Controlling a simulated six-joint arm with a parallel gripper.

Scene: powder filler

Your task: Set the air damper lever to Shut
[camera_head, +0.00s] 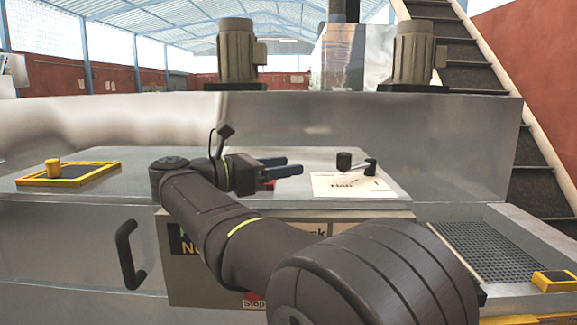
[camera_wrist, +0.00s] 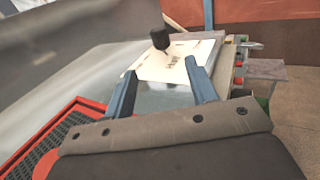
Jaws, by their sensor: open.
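The lever that appears to be the air damper's (camera_head: 358,165) is a short metal arm with black ends, above a white label plate (camera_head: 345,186) on the steel top. Its black knob (camera_wrist: 160,38) shows beyond my fingertips in the wrist view, with the white plate (camera_wrist: 172,66) below it. The plate's lettering is too small to read surely, so I cannot tell the lever's setting. My gripper (camera_head: 294,166) is open and empty, its blue fingers pointing right toward the knob, with a gap between them in the head view.
A black handle (camera_head: 130,255) is on the front face. A control panel below the top is partly hidden by my arm. A grated tray (camera_head: 495,250) is at right. Two grey motors (camera_head: 237,50) stand behind.

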